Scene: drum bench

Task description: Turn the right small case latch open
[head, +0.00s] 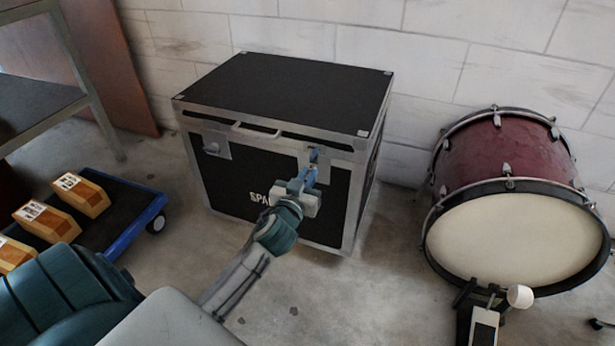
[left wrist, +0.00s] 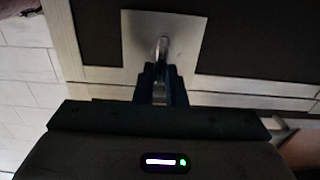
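The black case (head: 270,170) with silver edges stands on the floor against the wall, lid down. Its right small latch sits on a pale metal plate (left wrist: 190,35) near the upper right of the front; in the head view my gripper partly covers it. The latch's metal lever (left wrist: 163,48) shows in the left wrist view, its lower part between my fingers. My left gripper (head: 312,168) reaches up to this latch, and its blue fingers (left wrist: 161,72) are close together on the lever. My right gripper is out of view.
The left latch (head: 213,149) and a handle (head: 256,131) are on the case front. A red bass drum (head: 505,215) with a pedal stands at right. A blue-edged dolly (head: 120,220) with wooden blocks is at left. The floor before the case is mostly clear.

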